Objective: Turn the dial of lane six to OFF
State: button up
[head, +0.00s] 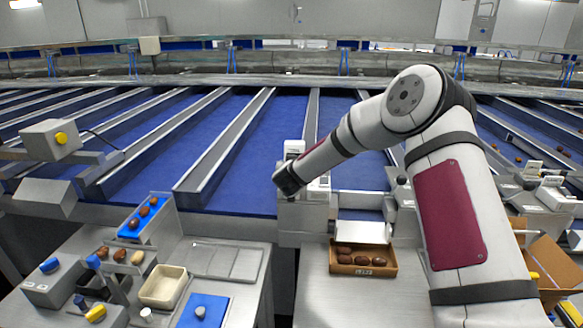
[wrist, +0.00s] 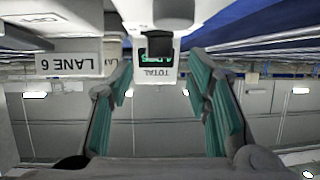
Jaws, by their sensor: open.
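In the wrist view, upside down, a white plate (wrist: 80,64) reads LANE 6. Beside it, a counter marked TOTAL (wrist: 155,76) with a lit green display shows between my fingers. A dark block (wrist: 160,44) and a blurred grey rounded part (wrist: 173,14) lie at the top centre; I cannot tell whether either is the dial, and no OFF mark is readable. My gripper (wrist: 162,66) is open, its green-padded fingers apart with nothing held. In the head view my gripper (head: 287,182) is at the grey lane post (head: 297,215), hiding part of its front.
A box of dates (head: 362,271) sits on the metal bench below and right of my gripper. Left, another bench holds a blue date tray (head: 163,206), a cream bin (head: 164,286) and a blue pad (head: 190,314). Blue lanes with metal dividers (head: 225,140) run behind. A cardboard box (head: 552,262) stands right.

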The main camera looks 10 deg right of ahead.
jog(key=x, duration=0.5)
jog(key=shift+r, duration=0.1)
jog(key=shift+s, duration=0.1)
grip_shut()
